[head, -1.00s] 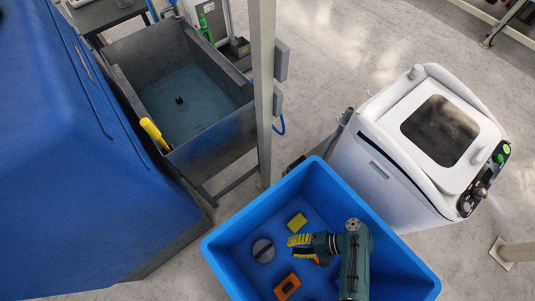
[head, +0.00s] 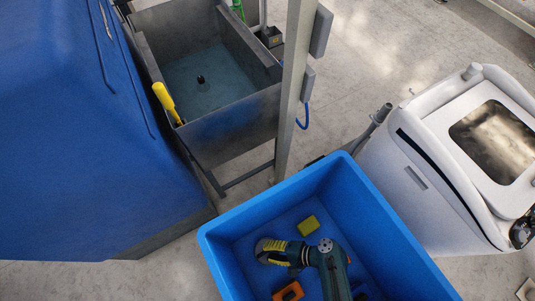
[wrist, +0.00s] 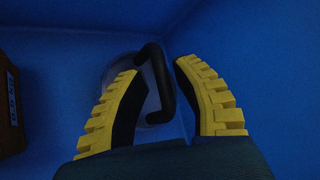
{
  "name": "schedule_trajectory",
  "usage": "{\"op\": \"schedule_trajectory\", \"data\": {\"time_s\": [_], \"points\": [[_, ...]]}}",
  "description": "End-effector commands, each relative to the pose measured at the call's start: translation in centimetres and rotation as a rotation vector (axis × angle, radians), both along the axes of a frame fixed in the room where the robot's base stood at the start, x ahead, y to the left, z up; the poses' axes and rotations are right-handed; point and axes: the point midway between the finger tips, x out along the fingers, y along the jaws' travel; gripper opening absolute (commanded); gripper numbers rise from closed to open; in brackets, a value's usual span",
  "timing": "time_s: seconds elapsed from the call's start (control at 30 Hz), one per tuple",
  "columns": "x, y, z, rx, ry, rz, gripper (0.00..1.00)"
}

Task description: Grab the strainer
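The strainer is a round grey disc with a dark curved handle (wrist: 158,75), lying on the floor of the blue bin. In the wrist view it is ahead of my gripper (wrist: 156,72), whose two yellow-ridged fingers are open. The handle shows between the fingers, with gaps visible on both sides. I cannot tell how far the fingertips are from it in depth. In the head view my gripper (head: 270,250) is inside the bin, over the strainer, and covers most of it.
The blue bin (head: 225,215) has high walls around my gripper. A yellow block (head: 308,226) and an orange block (head: 288,291) lie on its floor. A metal sink (head: 235,125) stands behind, a white machine (head: 425,170) to the right, and a post (head: 294,90) behind the bin.

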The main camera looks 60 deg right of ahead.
Motion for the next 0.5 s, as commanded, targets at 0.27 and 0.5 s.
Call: {"op": "schedule_trajectory", "data": {"time_s": [0.27, 0.5], "points": [[0.98, 0.38, -0.64, 0.000, 0.000, -0.002, 0.29], [0.95, 0.37, -0.64, -0.001, 0.000, -0.001, 0.00]]}}
